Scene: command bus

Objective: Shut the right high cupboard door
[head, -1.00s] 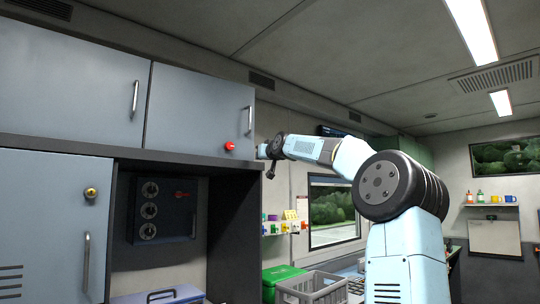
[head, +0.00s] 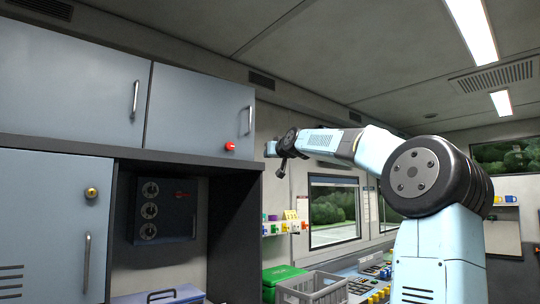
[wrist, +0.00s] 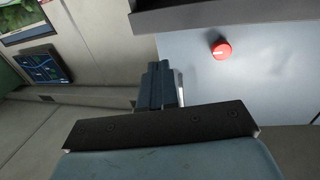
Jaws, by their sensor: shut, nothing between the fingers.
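The right high cupboard door (head: 195,108) is a blue-grey panel with a vertical metal handle (head: 250,121) near its right edge. It looks flush with the left high door (head: 75,85), with only a thin seam between them. A red knob (head: 230,146) sits at its lower right; it also shows in the wrist view (wrist: 221,50) on the pale door face (wrist: 265,75). My gripper (head: 270,148) is just right of the door's edge in the head view, shut and empty. In the wrist view its fingers (wrist: 158,85) partly cover the handle.
A dark-framed open bay with a dial panel (head: 165,210) lies below the high doors. A lower left door (head: 50,220) has a brass knob. A green box (head: 284,274) and grey crate (head: 312,288) stand below my arm. Free room is right of the cupboard.

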